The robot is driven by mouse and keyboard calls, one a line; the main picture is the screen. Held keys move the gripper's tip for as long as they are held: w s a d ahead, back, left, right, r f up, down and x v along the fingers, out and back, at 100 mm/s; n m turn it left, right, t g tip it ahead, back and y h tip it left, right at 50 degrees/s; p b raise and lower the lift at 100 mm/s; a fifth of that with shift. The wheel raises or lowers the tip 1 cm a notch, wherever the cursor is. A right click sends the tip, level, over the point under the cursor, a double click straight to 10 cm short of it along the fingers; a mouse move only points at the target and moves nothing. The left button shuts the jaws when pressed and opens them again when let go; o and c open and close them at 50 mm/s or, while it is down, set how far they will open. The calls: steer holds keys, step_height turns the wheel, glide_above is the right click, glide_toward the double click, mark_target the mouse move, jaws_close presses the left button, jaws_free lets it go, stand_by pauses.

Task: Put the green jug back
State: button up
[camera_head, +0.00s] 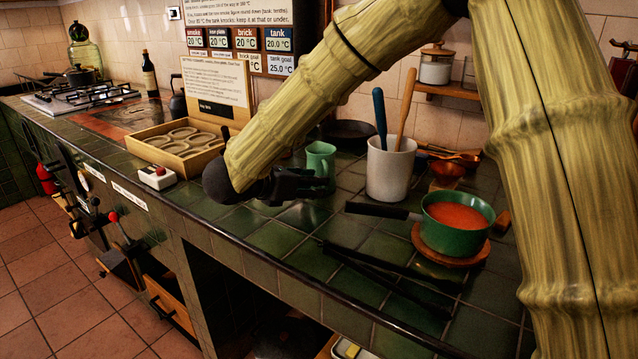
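The green jug (320,158) stands upright, or is held upright, at the middle of the dark green tiled counter. Its rim and upper body show, and its lower part is partly covered by my gripper. My black gripper (308,183) reaches in from the left and lies right in front of the jug in this view. The fingers overlap the jug, so I cannot tell whether they touch it or are closed on it. I also cannot tell whether the jug's base rests on the tiles.
A white crock (390,170) with utensils stands right of the jug. A green pan (455,228) of orange-red liquid sits on a round wooden board, its dark handle pointing left. Black tongs (385,278) lie in front. A wooden tray (178,150) with round cutouts and a white device (157,177) are left.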

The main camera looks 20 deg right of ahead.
steer(key=v, duration=0.9)
steer(key=shift+p, duration=0.3)
